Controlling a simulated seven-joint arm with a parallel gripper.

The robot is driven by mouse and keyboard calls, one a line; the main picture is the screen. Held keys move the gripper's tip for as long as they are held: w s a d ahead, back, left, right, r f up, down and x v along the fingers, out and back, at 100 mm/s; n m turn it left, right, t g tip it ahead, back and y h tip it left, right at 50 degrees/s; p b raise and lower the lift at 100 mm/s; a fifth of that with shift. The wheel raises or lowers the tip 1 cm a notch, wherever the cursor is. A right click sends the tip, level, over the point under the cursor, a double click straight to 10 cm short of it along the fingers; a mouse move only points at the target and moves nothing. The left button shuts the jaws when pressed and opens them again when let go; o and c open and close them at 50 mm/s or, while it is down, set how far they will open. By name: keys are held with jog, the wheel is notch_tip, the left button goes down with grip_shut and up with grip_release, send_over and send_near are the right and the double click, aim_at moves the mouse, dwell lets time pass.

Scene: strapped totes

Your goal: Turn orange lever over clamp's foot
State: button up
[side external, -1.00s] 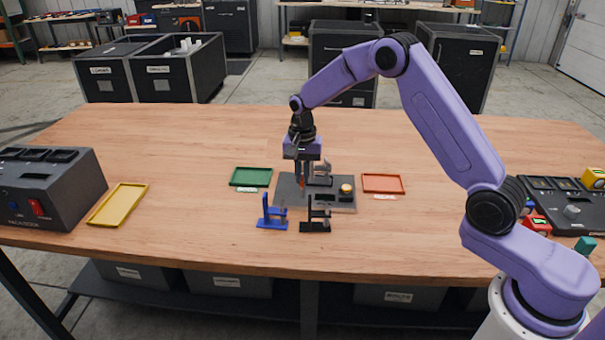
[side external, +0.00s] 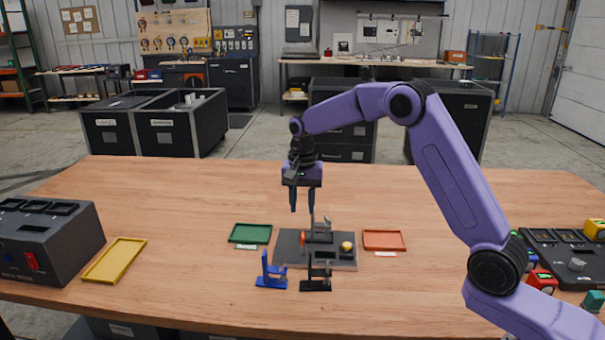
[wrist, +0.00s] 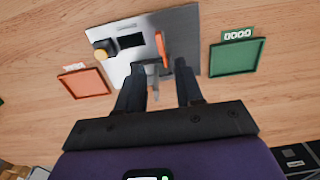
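The orange lever (wrist: 161,48) lies on the grey plate (wrist: 185,22) in the wrist view, long and narrow; in the side view it is a small orange spot (side external: 303,237). The grey clamp (side external: 318,231) stands on the plate beside it, and its grey metal also shows between my fingertips in the wrist view (wrist: 152,72). Which part is the clamp's foot I cannot tell. My gripper (side external: 303,208) points down above the plate, fingers apart and empty. It also shows in the wrist view (wrist: 158,67). I see no contact with the lever.
A yellow round knob (side external: 347,246) sits on the plate. A green tray (side external: 234,242) and a red-orange tray (side external: 383,249) flank the plate. A blue stand (side external: 270,281) and a black stand (side external: 316,285) are in front. Yellow tray (side external: 88,279) and dark box lie left.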

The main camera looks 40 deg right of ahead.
notch_tip(320, 180, up, 9)
dwell(0.3)
jog(key=shift+f, duration=0.1)
jog(key=s+a+n, duration=0.4)
jog(key=s+n, duration=0.1)
jog(key=s, duration=0.4)
jog(key=s+a+n, duration=0.5)
jog(key=s+n, duration=0.1)
jog(key=s, duration=0.3)
jog(key=s+d+f+n, duration=0.2)
jog(key=s+n, duration=0.1)
jog(key=s, duration=0.5)
jog(key=s+d+f+n, duration=0.2)
jog(key=s+n, duration=0.2)
jog(key=s, duration=0.3)
jog(key=s+d+f+n, duration=0.2)
jog(key=s+d+n, duration=0.1)
jog(key=s, duration=0.5)
jog(key=shift+s+n, duration=0.3)
jog(key=shift+n, duration=0.1)
